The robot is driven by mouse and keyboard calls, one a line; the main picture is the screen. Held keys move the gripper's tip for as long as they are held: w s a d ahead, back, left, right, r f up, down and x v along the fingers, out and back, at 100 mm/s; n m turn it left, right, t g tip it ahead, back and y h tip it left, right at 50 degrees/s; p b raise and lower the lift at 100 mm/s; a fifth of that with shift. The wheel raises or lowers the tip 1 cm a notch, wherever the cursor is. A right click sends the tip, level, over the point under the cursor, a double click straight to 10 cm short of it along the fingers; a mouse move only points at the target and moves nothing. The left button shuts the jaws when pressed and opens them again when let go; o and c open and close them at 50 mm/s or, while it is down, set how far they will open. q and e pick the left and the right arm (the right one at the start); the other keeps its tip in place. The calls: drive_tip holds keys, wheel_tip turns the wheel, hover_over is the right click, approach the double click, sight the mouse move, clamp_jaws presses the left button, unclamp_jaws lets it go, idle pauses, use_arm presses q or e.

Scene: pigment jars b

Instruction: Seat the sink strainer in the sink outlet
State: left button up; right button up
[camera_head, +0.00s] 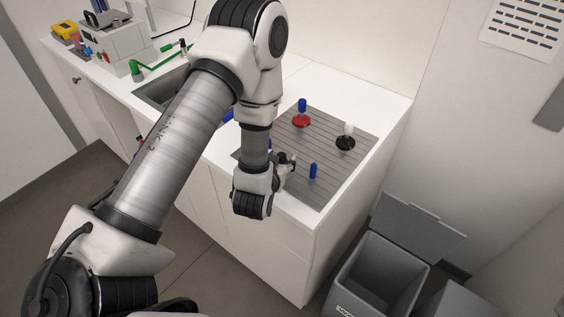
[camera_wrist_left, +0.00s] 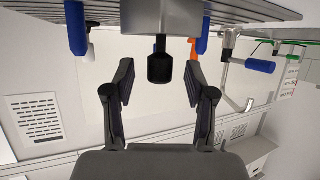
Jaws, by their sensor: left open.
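My left gripper (camera_head: 287,164) is low over the ribbed grey mat on the counter, and its arm hides part of the mat. In the left wrist view, which looks upside down, its two fingers (camera_wrist_left: 158,84) are apart. A black knob-like top (camera_wrist_left: 159,67) shows in the gap between them; I see no finger touching it. I cannot tell which piece is the strainer. A red disc with a blue knob (camera_head: 301,119) and a black disc with a white knob (camera_head: 345,142) stand on the mat. The sink (camera_head: 160,92) is partly behind my arm; its outlet is hidden.
A short blue peg (camera_head: 313,171) stands close right of the gripper on the ribbed mat (camera_head: 335,122). A green tap pipe (camera_head: 158,62) crosses near the sink. A machine (camera_head: 112,45) stands at the counter's left end. An open grey bin (camera_head: 375,275) stands on the floor.

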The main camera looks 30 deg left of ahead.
use_arm(q)
drive_tip(key=shift+x, duration=0.85)
drive_tip(key=shift+c, duration=0.7)
clamp_jaws()
drive_tip(key=shift+r, duration=0.1)
